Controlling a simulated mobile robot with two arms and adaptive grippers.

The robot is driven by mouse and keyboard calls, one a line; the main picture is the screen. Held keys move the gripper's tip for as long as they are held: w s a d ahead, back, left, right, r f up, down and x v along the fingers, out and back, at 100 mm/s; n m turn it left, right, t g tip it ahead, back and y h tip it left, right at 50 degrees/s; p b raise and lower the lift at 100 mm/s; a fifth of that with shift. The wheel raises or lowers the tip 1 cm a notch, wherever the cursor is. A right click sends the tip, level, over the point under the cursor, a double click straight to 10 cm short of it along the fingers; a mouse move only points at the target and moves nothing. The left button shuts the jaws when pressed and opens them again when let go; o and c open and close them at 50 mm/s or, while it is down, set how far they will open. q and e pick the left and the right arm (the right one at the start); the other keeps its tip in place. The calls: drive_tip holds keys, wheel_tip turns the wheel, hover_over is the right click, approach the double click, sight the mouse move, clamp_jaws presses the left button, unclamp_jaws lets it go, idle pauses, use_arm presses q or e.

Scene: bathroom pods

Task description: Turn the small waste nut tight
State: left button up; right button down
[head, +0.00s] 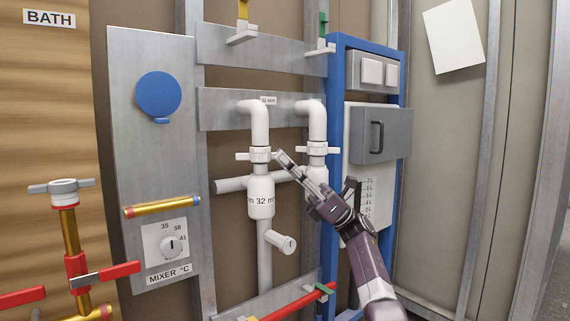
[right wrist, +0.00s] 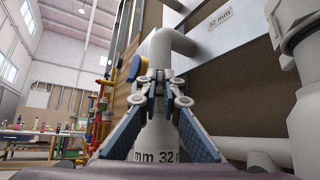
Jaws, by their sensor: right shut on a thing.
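The small waste nut (head: 260,155) is a white ring with two side wings on the left white pipe, above a trap body (head: 261,199) marked 32 mm. My right gripper (head: 282,160) reaches in from the lower right and is shut on the nut, its fingertips at the nut's right wing. In the right wrist view the fingers (right wrist: 164,86) close in front of the white pipe, just above the 32 mm marking. They hide most of the nut there. My left gripper is not in view.
A second winged nut (head: 317,150) on the right white pipe (head: 318,118) stands close beside my right gripper. The blue frame (head: 333,90) with a grey box (head: 380,134) is further right. A mixer dial (head: 171,246) and a blue disc (head: 158,94) sit on the left panel.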

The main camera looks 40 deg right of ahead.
drive_tip(key=shift+r, duration=0.1)
drive_tip(key=c, duration=2.1)
unclamp_jaws()
drive_tip(key=v, duration=1.2)
